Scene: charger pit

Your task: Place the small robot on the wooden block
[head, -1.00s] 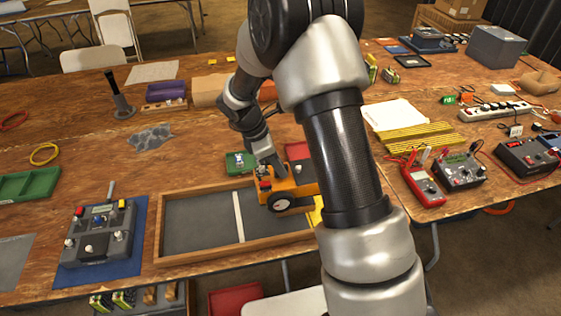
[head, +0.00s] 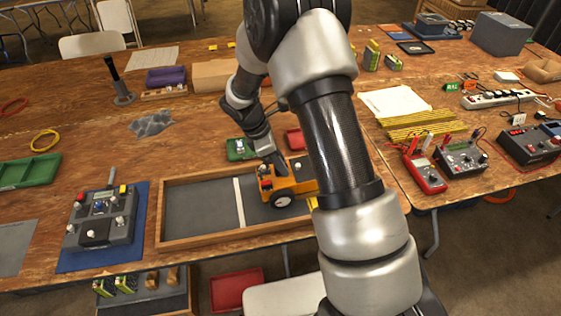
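The small robot (head: 293,188), an orange wheeled vehicle with a pale wheel and a red part on top, is at the right part of a wood-framed tray (head: 205,239) in the head view. My gripper (head: 271,171) reaches down to its top from behind. The fingertips are small and partly hidden, so I cannot tell whether they grip it. My arm hides the tray's right end. I cannot make out for certain which thing is the wooden block; two small wood-coloured blocks (head: 152,279) lie on a lower shelf in front.
A grey control box (head: 101,218) stands left of the tray on a blue mat. Small green and red trays (head: 295,140) lie just behind the tray. A red multimeter (head: 425,174) and other instruments stand at right. The tray's left part is bare.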

